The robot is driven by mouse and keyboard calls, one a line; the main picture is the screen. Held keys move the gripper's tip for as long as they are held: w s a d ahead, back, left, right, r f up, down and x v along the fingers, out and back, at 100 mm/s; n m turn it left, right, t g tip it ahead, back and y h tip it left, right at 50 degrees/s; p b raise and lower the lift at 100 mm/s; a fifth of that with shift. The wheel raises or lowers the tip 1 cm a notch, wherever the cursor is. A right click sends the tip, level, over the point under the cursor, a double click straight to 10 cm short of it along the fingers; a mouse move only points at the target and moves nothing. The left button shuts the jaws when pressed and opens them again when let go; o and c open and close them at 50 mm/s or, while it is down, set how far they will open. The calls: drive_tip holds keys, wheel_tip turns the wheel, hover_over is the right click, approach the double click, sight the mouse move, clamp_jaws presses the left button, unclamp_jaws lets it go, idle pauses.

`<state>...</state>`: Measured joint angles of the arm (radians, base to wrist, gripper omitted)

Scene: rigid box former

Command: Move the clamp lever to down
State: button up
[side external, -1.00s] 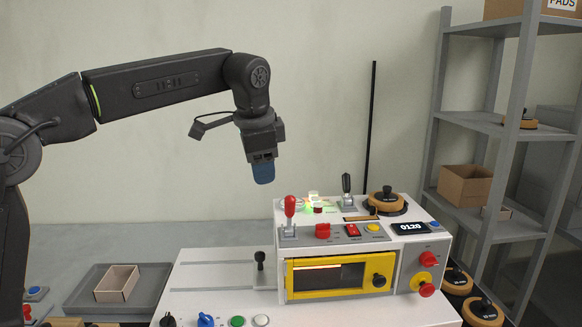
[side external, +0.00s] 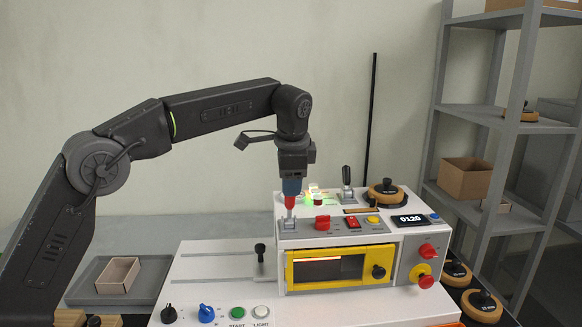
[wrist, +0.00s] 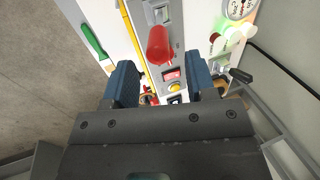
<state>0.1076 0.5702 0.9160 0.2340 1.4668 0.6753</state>
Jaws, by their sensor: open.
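A lever with a red handle (side external: 289,203) stands upright on a grey base at the left front of the machine's top. A second lever with a black knob (side external: 346,172) stands farther back. No readable label shows which is the clamp lever. My gripper (side external: 291,192) points down directly over the red handle, its blue fingertips at the handle's upper part. In the wrist view my gripper (wrist: 160,82) has its two blue fingers apart, and the red handle (wrist: 160,44) lies between their lines, slightly ahead of them. I cannot tell whether they touch it.
The machine's top (side external: 300,235) also carries a red knob (side external: 322,222), a lit red switch (side external: 353,221), a yellow button (side external: 373,220) and a round tan-and-black weight (side external: 386,193). A grey tray (side external: 85,280) with an open carton stands left. Grey shelves (side external: 470,130) stand right.

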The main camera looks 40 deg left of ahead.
drive_tip(key=shift+x, duration=2.4)
drive_tip(key=shift+s+d, duration=0.6)
drive_tip(key=shift+r, duration=4)
